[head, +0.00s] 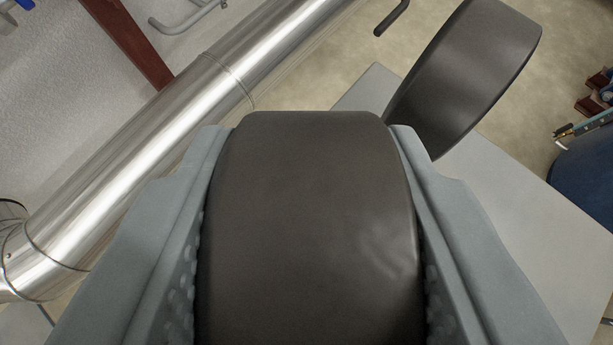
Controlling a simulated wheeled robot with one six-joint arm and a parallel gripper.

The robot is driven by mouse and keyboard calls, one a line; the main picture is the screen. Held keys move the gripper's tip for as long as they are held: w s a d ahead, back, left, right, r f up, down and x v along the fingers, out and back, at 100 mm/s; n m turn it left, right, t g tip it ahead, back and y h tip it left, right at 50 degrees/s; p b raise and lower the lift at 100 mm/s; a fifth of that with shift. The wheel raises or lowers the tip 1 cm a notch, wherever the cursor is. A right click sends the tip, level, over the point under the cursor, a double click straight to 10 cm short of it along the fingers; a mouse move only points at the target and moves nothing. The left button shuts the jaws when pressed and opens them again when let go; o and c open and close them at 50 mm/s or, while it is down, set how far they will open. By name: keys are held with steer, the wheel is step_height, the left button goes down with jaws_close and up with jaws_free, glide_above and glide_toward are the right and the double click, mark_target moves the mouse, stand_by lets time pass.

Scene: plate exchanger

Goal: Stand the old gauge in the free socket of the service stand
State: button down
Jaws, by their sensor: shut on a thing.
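My gripper (315,130) is shut on a dark grey-brown, round-sided body, which I take to be a gauge (310,220). It fills the middle of the head view between the two grey fingers, and its dial face is not visible. A second dark gauge of the same kind (470,75) stands tilted in the picture beyond my right finger, over a light grey flat top (540,205), which looks like the service stand. I cannot see any socket; the held gauge and my fingers hide part of the stand. Whether the held gauge touches anything below is hidden.
A shiny metal-clad pipe (140,165) runs diagonally across the left. A red-brown post (130,42) and a grey bent handle (188,16) are at the top left. A dark blue round container (588,175) with tools stands at the right. Beige floor shows behind.

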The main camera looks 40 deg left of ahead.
steer(key=shift+f, duration=2)
steer(key=c, duration=0.8)
jaws_free()
steer(key=v, duration=1.7)
steer(key=shift+s, duration=0.2)
